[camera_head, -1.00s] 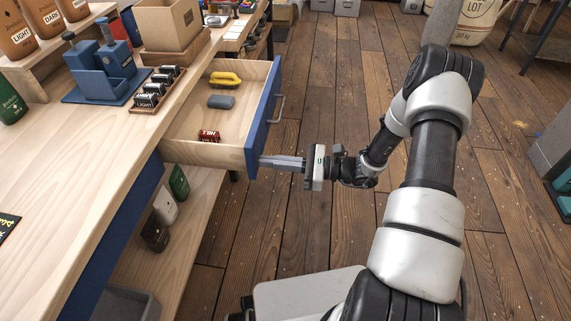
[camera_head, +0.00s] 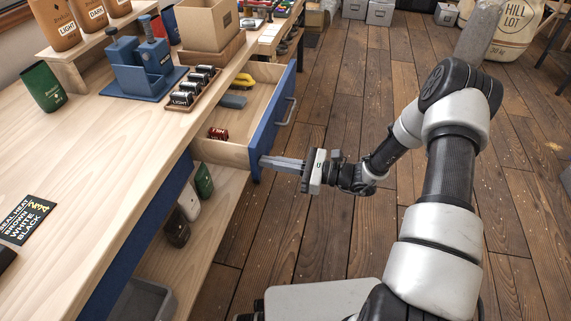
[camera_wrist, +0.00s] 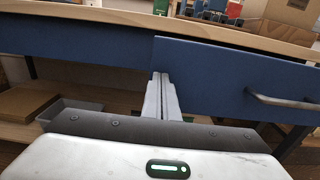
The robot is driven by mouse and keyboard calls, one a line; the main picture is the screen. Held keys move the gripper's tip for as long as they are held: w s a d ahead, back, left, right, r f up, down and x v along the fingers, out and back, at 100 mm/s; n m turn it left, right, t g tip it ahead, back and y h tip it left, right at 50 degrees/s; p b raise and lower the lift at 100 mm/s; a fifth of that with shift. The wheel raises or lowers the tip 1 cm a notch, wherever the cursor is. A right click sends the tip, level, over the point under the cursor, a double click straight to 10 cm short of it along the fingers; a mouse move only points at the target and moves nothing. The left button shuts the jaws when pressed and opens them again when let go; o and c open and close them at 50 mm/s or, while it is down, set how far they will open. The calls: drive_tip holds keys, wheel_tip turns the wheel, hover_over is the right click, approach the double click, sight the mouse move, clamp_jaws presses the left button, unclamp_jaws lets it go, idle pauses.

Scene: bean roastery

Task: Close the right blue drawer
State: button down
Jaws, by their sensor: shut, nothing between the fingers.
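The right blue drawer (camera_head: 272,117) stands partly open from the wooden bench. Its blue front and metal handle (camera_head: 286,110) face right in the head view. Inside lie a red can (camera_head: 218,133), a grey-blue block (camera_head: 232,101) and a yellow item (camera_head: 243,80). My gripper (camera_head: 268,161) is shut and empty, its fingertips at the near lower end of the drawer front; they appear to touch it. In the wrist view the fingers (camera_wrist: 161,78) overlap the left end of the blue front (camera_wrist: 225,80), with the handle (camera_wrist: 285,101) to the right.
The bench top (camera_head: 105,130) carries a blue stand (camera_head: 141,70), a rack of small dark cans (camera_head: 193,90) and a cardboard box (camera_head: 207,24). A lower shelf (camera_head: 205,220) holds bags and a grey bin (camera_head: 143,300).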

sight(251, 159)
drive_tip(key=b+x, duration=0.1)
drive_tip(key=x, duration=1.8)
drive_tip(key=shift+a+f, duration=0.1)
drive_tip(key=shift+a, duration=0.25)
drive_tip(key=shift+w+a, duration=0.15)
drive_tip(key=shift+a, duration=0.15)
drive_tip(key=shift+r, duration=0.3)
drive_tip(key=shift+d+f, duration=0.1)
drive_tip(key=shift+d, duration=0.15)
drive_tip(key=p+v, duration=0.2)
drive_tip(key=v, duration=1.2)
drive_tip(key=shift+f, duration=0.1)
